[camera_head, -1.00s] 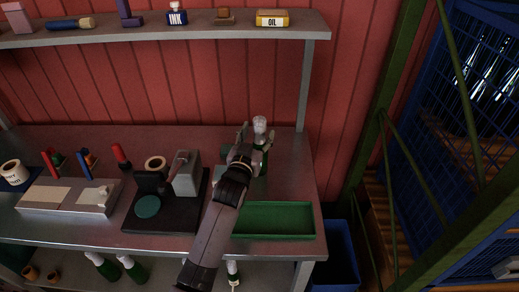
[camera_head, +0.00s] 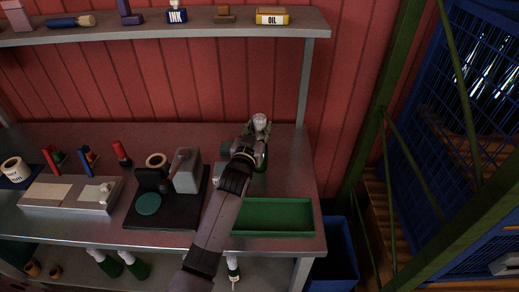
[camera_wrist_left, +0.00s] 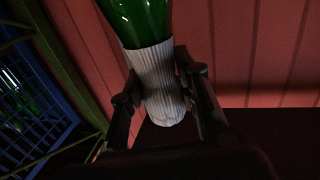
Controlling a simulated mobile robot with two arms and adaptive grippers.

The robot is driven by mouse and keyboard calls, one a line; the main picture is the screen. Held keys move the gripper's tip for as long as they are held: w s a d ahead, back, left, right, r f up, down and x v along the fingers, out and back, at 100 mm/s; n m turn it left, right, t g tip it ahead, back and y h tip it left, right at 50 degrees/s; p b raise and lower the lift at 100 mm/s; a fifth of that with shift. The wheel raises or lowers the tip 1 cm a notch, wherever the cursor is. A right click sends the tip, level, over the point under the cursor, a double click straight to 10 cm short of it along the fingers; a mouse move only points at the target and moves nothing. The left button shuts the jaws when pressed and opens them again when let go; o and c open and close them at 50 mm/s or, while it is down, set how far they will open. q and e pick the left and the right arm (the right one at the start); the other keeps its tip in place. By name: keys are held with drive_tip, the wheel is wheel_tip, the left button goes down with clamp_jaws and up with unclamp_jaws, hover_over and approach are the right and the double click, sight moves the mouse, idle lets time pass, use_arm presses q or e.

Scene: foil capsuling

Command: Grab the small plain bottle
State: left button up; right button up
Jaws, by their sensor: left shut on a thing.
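A green bottle (camera_head: 263,160) with a pale ribbed cover (camera_head: 260,121) over its neck stands at the back right of the workbench. Most of its body is hidden behind my left arm in the head view. My left gripper (camera_head: 257,131) is shut on the bottle at the pale cover. In the left wrist view, the green glass (camera_wrist_left: 144,20) shows at the top, and the two fingers lie on both sides of the ribbed cover (camera_wrist_left: 158,85). My right gripper is not in view.
A green tray (camera_head: 275,229) lies at the bench's front right. Left of my arm is a black stand (camera_head: 140,217) with a grey block. Several bottles (camera_head: 133,265) stand on the lower shelf. An upper shelf (camera_head: 120,35) holds small items. A blue bin (camera_head: 338,262) is at right.

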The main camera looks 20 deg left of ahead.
use_arm(q)
clamp_jaws()
drive_tip(key=shift+r, duration=0.2)
idle(0.5)
